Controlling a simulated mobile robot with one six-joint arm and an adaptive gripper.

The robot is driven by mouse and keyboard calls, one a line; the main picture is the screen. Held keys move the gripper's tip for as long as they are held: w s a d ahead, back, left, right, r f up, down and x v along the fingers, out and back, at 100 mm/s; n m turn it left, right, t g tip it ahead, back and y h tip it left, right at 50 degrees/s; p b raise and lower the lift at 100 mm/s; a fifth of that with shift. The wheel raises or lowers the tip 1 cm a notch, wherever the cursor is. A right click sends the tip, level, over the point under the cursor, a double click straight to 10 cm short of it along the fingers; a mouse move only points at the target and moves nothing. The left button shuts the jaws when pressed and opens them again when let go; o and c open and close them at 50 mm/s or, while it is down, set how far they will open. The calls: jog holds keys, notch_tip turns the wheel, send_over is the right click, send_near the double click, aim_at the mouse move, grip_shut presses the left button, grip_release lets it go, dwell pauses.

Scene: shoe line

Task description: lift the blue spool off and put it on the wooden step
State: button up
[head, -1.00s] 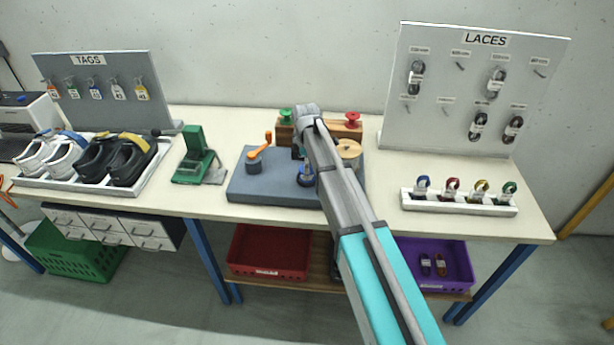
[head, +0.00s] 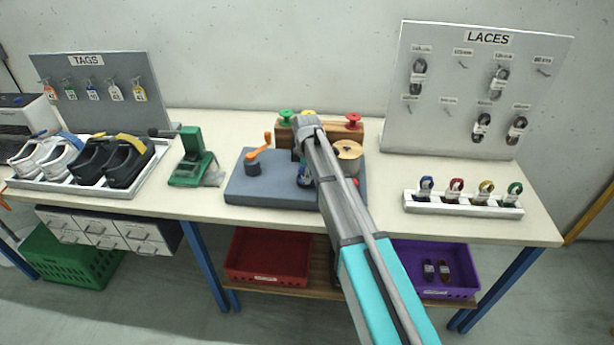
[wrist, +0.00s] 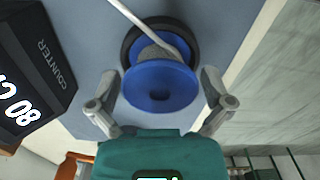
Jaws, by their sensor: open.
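The blue spool (wrist: 160,86) is on the grey-blue machine base (head: 262,188), seated against a dark round holder, with a pale cord or rod running to its hub. In the head view the spool (head: 304,176) is mostly hidden behind my arm. My gripper (wrist: 160,98) is open, with one finger on each side of the spool; I cannot tell whether they touch it. The wooden step (head: 372,134) stands behind the base, bearing a green spool (head: 286,114), a yellow spool (head: 309,113) and a red spool (head: 353,119).
An orange crank (head: 260,150) stands on the base left of the spool. A dark counter box (wrist: 36,70) is close at the left in the wrist view. A wooden disc (head: 348,150) is right of my arm. A green press (head: 193,160) stands further left.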

jog(key=shift+c, duration=0.3)
jog(key=c, duration=1)
jog(key=shift+r, duration=0.2)
notch_tip(320, 180, up, 2)
jog(key=shift+r+p, duration=0.1)
jog(key=shift+p, duration=1.15)
jog(key=s+r+p, duration=0.3)
jog(key=s, duration=0.1)
jog(key=s+r+p, duration=0.4)
jog(key=s, duration=0.1)
jog(key=s+r+p, duration=0.3)
jog(key=s, duration=0.2)
jog(key=shift+d+r, duration=0.2)
jog(key=shift+d, duration=0.05)
